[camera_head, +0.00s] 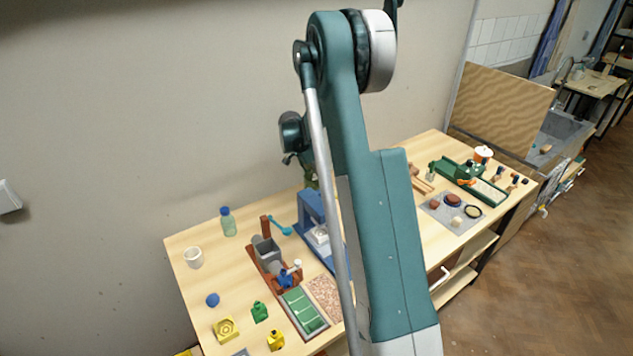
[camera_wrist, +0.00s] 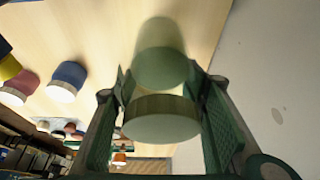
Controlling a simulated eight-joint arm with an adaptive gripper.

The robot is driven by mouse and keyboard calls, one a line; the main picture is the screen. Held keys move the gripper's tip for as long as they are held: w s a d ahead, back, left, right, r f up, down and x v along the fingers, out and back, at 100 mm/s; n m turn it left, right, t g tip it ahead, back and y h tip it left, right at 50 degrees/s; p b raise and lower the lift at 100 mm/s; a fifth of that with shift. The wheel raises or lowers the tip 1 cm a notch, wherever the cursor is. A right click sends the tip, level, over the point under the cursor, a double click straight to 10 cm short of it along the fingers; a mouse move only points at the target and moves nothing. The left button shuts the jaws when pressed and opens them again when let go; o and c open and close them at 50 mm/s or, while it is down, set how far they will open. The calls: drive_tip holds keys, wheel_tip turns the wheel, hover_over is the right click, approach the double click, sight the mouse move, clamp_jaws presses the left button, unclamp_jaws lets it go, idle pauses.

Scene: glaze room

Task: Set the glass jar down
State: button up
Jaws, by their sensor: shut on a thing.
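In the head view my arm covers the jar and most of the gripper.
The workbench (camera_head: 195,275) holds a blue-capped bottle (camera_head: 228,221), a white mug (camera_head: 194,258), a blue press (camera_head: 312,215) and a yellow block (camera_head: 226,329). A wall runs behind the bench.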

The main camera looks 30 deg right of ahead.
sight(316, 180)
drive_tip(key=shift+f, duration=1.65)
drive_tip(key=shift+f, duration=0.15)
drive_tip(key=o, duration=1.4)
drive_tip(key=v, duration=1.2)
